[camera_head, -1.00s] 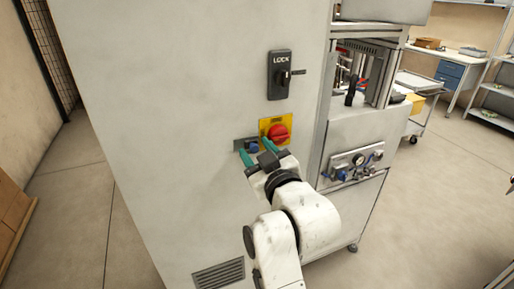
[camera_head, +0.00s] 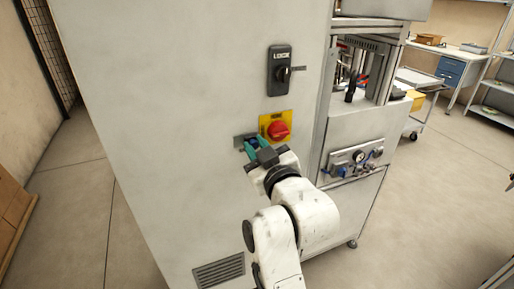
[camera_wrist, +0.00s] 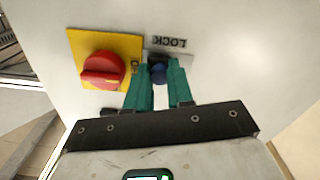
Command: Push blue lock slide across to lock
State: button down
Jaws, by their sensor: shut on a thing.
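The blue lock slide (camera_wrist: 158,73) is a small blue knob on a grey plate marked LOCK (camera_wrist: 178,45), which reads upside down in the wrist view. My gripper (camera_wrist: 161,78) has teal fingers shut on the knob, one on each side. In the head view my gripper (camera_head: 256,147) reaches the grey plate (camera_head: 239,141) on the cabinet front, and the fingers hide most of the blue slide.
A red rotary knob on a yellow plate (camera_head: 264,121) sits close to the right of my fingers in the head view. Above it is a black LOCK handle (camera_head: 279,72). A gauge panel (camera_head: 352,162) is at right.

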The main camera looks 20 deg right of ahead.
jog(key=shift+d+p, duration=0.35)
jog(key=shift+d, duration=0.45)
jog(key=c, duration=1)
grip_release()
jog(key=shift+d, duration=0.1)
